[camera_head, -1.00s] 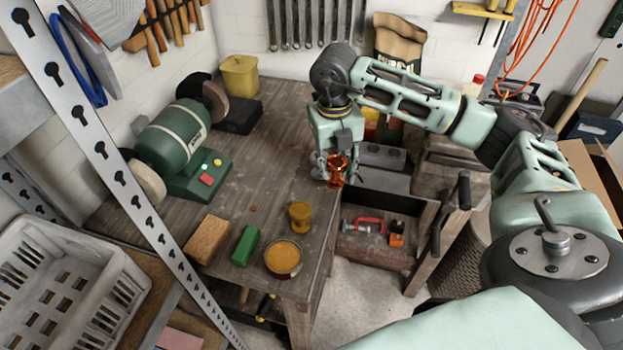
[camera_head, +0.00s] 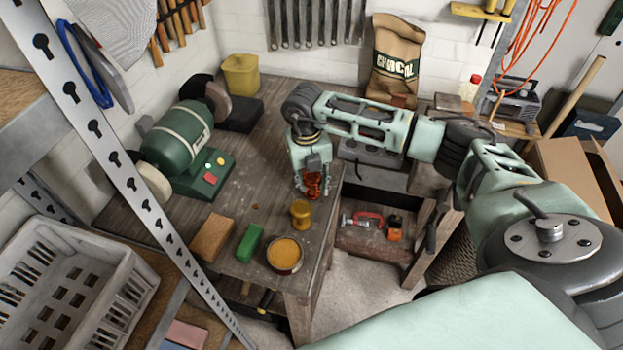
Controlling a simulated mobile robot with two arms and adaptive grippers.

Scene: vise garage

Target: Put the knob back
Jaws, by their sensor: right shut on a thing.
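My right gripper (camera_head: 312,190) is over the right part of the wooden workbench (camera_head: 260,130). It is shut on a shiny red-orange piece, which I take to be the knob (camera_head: 314,184). The knob is partly hidden by the fingers, and I cannot tell whether it touches the bench top. A yellow-brown cylinder (camera_head: 300,213) stands just in front of the gripper. The green bench grinder (camera_head: 177,137) sits at the left of the bench, with a red button and a yellow button on its base. My left gripper is not in view.
A wooden block (camera_head: 211,238), a green block (camera_head: 249,243) and a round tin (camera_head: 284,255) sit near the bench's front edge. A grey block (camera_head: 373,160) stands right of my gripper. An open drawer (camera_head: 370,241) holds tools. The bench middle is mostly clear.

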